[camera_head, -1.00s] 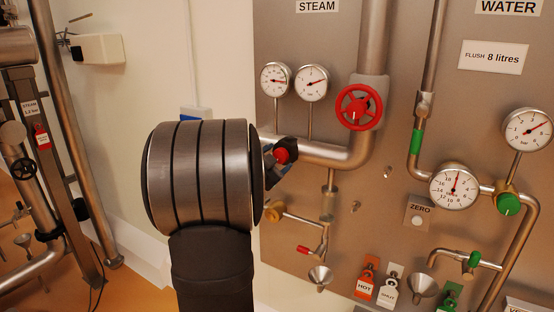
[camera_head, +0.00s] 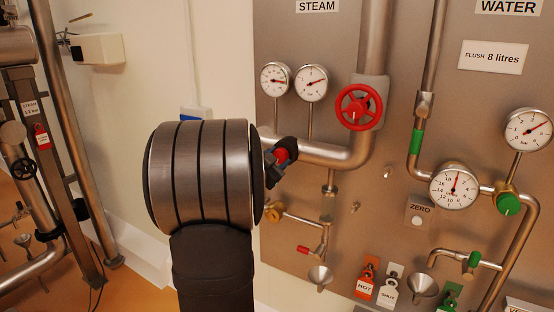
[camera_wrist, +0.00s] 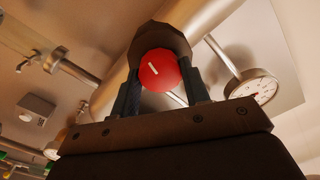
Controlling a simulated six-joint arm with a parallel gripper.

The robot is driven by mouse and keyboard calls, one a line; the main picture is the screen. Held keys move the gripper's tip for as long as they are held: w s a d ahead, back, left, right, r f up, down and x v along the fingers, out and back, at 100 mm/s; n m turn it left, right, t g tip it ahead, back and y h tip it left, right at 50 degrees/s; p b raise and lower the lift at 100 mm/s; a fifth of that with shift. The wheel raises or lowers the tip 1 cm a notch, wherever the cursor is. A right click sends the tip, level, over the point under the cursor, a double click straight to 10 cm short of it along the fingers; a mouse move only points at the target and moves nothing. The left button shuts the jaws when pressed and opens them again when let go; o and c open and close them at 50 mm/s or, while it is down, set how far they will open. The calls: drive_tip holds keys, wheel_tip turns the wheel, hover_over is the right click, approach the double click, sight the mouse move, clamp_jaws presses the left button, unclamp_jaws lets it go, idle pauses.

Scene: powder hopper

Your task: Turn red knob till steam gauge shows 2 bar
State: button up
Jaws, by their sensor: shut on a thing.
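The red knob (camera_head: 281,155) sits on the steam pipe at the left side of the steel panel. In the wrist view the red knob (camera_wrist: 159,71) shows a white mark on its face, slanting. My gripper (camera_head: 273,165) is shut on the knob, with one dark finger on each side of it; my wrist partly hides it in the head view. Two round steam gauges, a left one (camera_head: 275,79) and a right one (camera_head: 312,83), hang above the pipe. Their red needles show, but the figures are too small to read surely. One gauge (camera_wrist: 251,91) shows in the wrist view.
A red handwheel (camera_head: 358,107) is on the pipe to the right of the knob. A brass valve (camera_head: 276,211) and a funnel (camera_head: 320,275) are below. The water gauges (camera_head: 454,186) and green knob (camera_head: 508,204) are further right.

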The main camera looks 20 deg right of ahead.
drive_tip(key=n, duration=0.4)
drive_tip(key=shift+n, duration=1.8)
drive_tip(key=o, duration=1)
drive_tip(key=shift+v, duration=8.75)
